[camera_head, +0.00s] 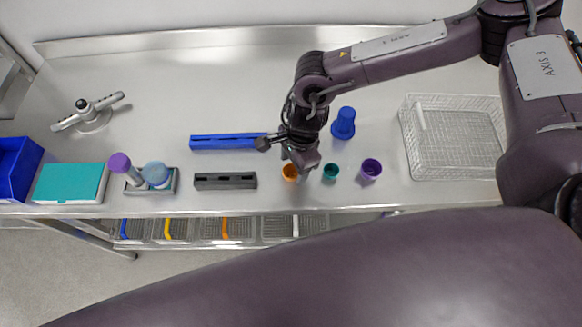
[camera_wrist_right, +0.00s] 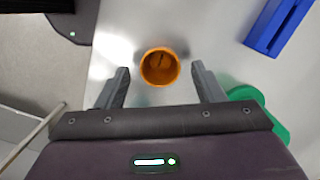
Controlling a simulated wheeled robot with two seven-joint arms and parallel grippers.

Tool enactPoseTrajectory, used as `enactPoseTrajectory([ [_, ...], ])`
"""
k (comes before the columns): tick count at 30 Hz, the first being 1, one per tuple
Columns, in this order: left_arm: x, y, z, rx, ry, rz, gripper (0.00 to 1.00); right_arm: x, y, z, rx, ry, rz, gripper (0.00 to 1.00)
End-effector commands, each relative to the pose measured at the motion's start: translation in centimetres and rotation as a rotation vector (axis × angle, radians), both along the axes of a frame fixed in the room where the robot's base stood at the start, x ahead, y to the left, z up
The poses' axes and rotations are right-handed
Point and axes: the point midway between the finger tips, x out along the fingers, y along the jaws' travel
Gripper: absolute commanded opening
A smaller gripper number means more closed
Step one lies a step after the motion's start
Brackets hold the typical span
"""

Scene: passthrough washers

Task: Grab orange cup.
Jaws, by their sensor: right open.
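The orange cup (camera_head: 289,173) stands on the metal table near its front edge, partly covered by my right gripper (camera_head: 300,163) in the head view. In the right wrist view the orange cup (camera_wrist_right: 160,67) appears from above with its open rim facing the camera. My right gripper (camera_wrist_right: 160,80) is open, with one finger on each side of the cup's near part and visible gaps to it. Its jaws hold nothing. My left gripper is not in view.
A teal cup (camera_head: 331,172) stands close to the right of the orange one, then a purple cup (camera_head: 371,168). A blue cup (camera_head: 344,124) stands behind. A blue bar (camera_head: 222,141) and a dark bar (camera_head: 225,181) lie left. A wire basket (camera_head: 455,176) stands right.

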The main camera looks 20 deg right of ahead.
Motion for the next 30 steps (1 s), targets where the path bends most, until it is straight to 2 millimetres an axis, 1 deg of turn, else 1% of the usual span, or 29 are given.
enactPoseTrajectory([
  [1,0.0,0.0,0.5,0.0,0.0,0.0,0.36,-0.1,0.2,-0.5,-0.001,0.003,0.0,0.62],
  [5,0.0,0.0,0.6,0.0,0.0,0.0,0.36,-0.1,0.3,-1.6,0.001,0.001,0.0,0.62],
  [11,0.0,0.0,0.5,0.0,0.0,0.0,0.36,0.0,0.4,-1.7,0.002,-0.001,0.0,0.62],
  [12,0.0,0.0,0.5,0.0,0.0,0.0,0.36,0.0,0.4,-1.7,0.002,0.0,-0.001,0.6],
  [22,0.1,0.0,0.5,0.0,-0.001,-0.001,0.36,0.0,0.3,-1.7,0.002,0.0,-0.001,0.18],
  [30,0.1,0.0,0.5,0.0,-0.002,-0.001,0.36,0.0,0.4,-1.6,0.002,-0.001,-0.001,0.18],
])
